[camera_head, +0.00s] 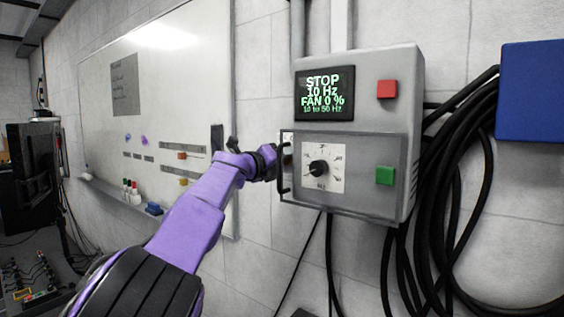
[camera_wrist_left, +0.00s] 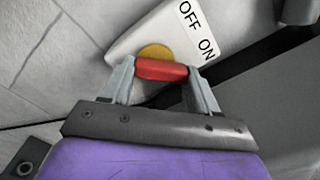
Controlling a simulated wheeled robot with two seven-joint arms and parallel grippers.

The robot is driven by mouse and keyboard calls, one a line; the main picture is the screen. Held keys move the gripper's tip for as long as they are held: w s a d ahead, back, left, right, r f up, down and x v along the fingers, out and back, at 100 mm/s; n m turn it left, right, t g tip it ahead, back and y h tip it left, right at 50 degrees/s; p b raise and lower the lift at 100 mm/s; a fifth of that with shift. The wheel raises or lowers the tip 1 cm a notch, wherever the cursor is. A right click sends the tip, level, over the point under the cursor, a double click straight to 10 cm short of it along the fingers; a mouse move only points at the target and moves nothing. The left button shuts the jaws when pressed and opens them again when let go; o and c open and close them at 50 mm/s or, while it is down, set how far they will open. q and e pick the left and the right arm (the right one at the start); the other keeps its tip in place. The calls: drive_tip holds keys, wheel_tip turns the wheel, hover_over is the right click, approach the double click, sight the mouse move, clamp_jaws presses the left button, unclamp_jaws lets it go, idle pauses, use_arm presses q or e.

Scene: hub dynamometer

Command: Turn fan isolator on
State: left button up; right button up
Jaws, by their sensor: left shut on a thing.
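The fan isolator shows in the left wrist view as a white plate (camera_wrist_left: 157,28) marked OFF and ON, with a yellow disc (camera_wrist_left: 154,51) and a red handle (camera_wrist_left: 160,69). My left gripper (camera_wrist_left: 163,71) is shut on the red handle, one finger at each end. I cannot tell whether the handle stands at OFF or ON. In the head view my left gripper (camera_head: 266,162) is at the left side of the grey control box (camera_head: 372,62) and hides the isolator there. My right gripper is not in view.
The box's screen (camera_head: 325,94) reads STOP, 10 Hz, FAN 0 %. The box has a red button (camera_head: 387,89), a green button (camera_head: 384,175), a black dial (camera_head: 319,168) and a clear cover with a black handle (camera_head: 283,176). Black cables (camera_head: 437,222) hang at right.

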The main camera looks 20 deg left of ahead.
use_arm(q)
drive_tip(key=shift+r, duration=0.1)
drive_tip(key=o, duration=0.8)
drive_tip(key=shift+o, duration=1.3)
drive_tip(key=shift+w+d, duration=0.1)
drive_tip(key=shift+d, duration=0.05)
drive_tip(key=b+v, duration=0.6)
drive_tip(key=v, duration=0.4)
drive_tip(key=shift+s, duration=0.25)
